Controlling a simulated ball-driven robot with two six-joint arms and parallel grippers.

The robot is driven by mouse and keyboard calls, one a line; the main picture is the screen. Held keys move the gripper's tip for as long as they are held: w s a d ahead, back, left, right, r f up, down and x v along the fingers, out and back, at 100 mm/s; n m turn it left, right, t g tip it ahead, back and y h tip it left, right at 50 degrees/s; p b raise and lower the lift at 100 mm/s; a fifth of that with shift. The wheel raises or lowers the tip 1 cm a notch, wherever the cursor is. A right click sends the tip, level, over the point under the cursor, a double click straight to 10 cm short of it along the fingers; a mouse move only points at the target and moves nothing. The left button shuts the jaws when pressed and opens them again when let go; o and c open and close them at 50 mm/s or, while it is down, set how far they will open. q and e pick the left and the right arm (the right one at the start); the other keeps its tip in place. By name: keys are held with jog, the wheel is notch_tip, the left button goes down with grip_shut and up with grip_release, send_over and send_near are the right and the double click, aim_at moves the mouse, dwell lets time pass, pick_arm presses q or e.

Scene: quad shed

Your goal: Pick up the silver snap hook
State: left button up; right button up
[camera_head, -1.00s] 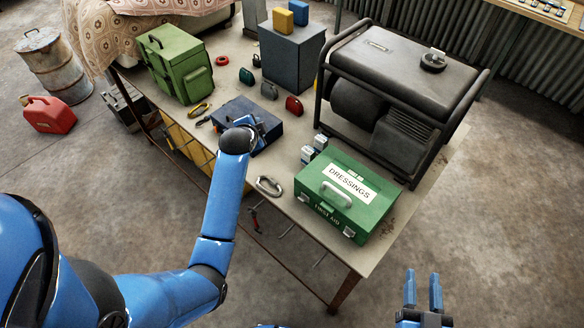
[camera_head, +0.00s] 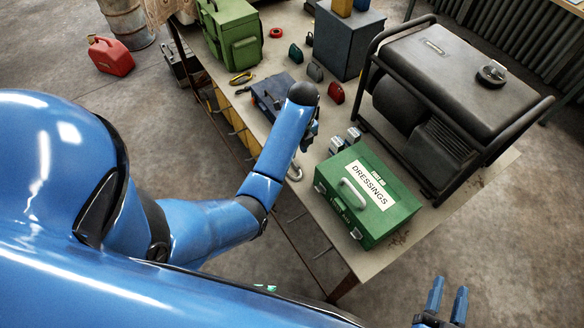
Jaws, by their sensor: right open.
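The silver snap hook (camera_head: 294,173) lies near the front edge of the workbench (camera_head: 318,218), left of the green first aid box. My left forearm hides much of it. My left gripper (camera_head: 310,134) is over the bench just behind the hook, mostly hidden by its own wrist, so its jaws cannot be read. I see no contact with the hook. My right gripper (camera_head: 447,300) is open and empty, low at the right, off the bench's front edge.
The green first aid box (camera_head: 378,218) and small white-and-blue boxes (camera_head: 345,138) stand right of the hook. A dark generator (camera_head: 440,85) fills the back right.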

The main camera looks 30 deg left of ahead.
aim_at(296, 164)
pick_arm(q)
notch_tip(296, 164, down, 3)
jog(key=shift+w+f, duration=0.1)
jog(key=shift+a+f+p, duration=0.15)
jog(key=shift+f+p, duration=0.2)
jog(key=shift+f, duration=0.1)
jog(key=shift+w+a+f+p, duration=0.1)
jog(key=shift+a+f+p, duration=0.1)
jog(key=shift+f, duration=0.95)
jog(key=shift+w+a+f+p, duration=0.1)
jog(key=shift+f+p, duration=0.05)
jog(key=shift+f, duration=1)
grip_shut()
